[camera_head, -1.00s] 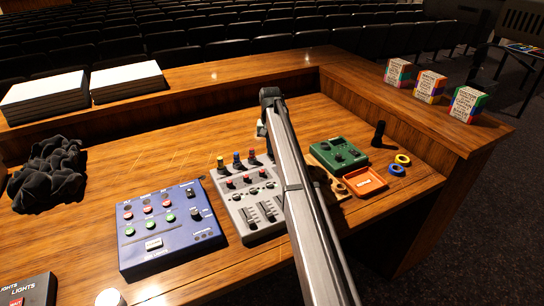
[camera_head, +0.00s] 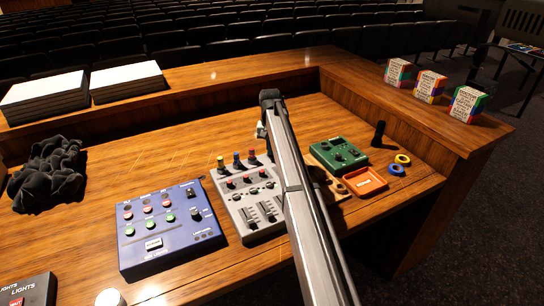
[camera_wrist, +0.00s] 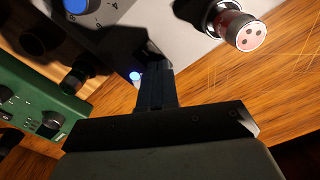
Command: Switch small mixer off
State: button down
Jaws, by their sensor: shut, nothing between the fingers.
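The small mixer (camera_head: 250,198) is a light grey box with coloured knobs and faders, on the desk in the head view. My arm covers its right side. In the wrist view its grey casing (camera_wrist: 118,28) fills the upper middle, with a blue knob (camera_wrist: 77,5) on it. My gripper (camera_wrist: 152,62) is shut and empty, its fingertips against or just over the mixer's rear edge; I cannot tell if they touch. A small blue-white light (camera_wrist: 135,76) glows just left of the fingers. No switch is clearly visible; the fingers may hide it. The head view hides the fingertips.
A plug with a pinkish pinned face (camera_wrist: 245,32) sticks out beside the mixer. A green box (camera_head: 338,154) and an orange tray (camera_head: 365,181) stand right of the mixer; a blue box (camera_head: 168,228) stands left. Bare desk lies behind the mixer.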

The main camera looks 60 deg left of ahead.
jog(key=shift+r, duration=3.4)
